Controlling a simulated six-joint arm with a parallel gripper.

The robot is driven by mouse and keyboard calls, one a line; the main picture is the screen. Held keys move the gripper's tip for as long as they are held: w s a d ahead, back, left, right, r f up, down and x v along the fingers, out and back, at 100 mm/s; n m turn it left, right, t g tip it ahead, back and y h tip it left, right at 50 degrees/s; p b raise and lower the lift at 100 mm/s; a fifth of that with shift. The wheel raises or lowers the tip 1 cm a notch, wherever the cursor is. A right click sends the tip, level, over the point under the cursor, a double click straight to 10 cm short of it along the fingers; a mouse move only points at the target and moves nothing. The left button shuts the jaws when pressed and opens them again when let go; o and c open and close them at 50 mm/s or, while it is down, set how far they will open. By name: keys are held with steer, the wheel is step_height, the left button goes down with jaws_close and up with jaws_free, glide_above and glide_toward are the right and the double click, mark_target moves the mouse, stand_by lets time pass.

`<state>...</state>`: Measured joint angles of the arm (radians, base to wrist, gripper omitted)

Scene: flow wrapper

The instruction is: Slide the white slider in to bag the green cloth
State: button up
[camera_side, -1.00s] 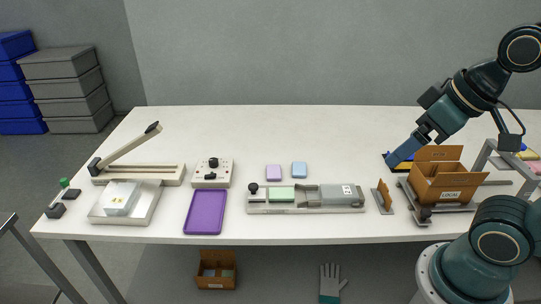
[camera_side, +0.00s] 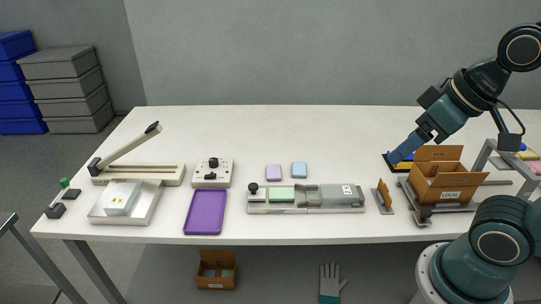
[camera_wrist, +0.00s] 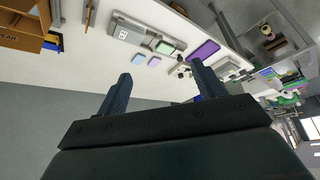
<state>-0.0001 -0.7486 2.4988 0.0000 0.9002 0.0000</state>
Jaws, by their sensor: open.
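The white slider (camera_side: 253,193) with a dark knob sits at the left end of a long pale wrapping fixture (camera_side: 305,210). The green cloth (camera_side: 281,194) lies flat on the fixture just right of the slider. A grey bag holder with a white label (camera_side: 342,195) is at the right end, apart from the cloth. The fixture also shows in the wrist view (camera_wrist: 141,33), with the green cloth (camera_wrist: 165,47) near its end. My gripper (camera_side: 396,158) is above the table's right part, well right of the fixture. In the wrist view my gripper (camera_wrist: 161,70) is open and empty.
A cardboard box (camera_side: 450,183) on a stand is close to my gripper at right. A small brown upright piece (camera_side: 384,196) stands between it and the fixture. Purple (camera_side: 273,172) and blue (camera_side: 299,169) cloths lie behind the fixture. A purple tray (camera_side: 205,212) is left of it.

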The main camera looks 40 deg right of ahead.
steer(key=shift+w+r, duration=0.1)
steer(key=shift+w, duration=0.05)
steer(key=c, duration=0.4)
steer(key=shift+w+r, duration=0.1)
steer(key=shift+w, duration=0.15)
steer(key=n+g, duration=0.2)
steer(key=g, duration=0.4)
glide_above(253, 185)
step_height(253, 185, down, 13)
steer(key=shift+s+r, duration=0.1)
steer(key=shift+r, duration=0.05)
step_height(253, 185, down, 14)
steer(key=shift+r, duration=0.1)
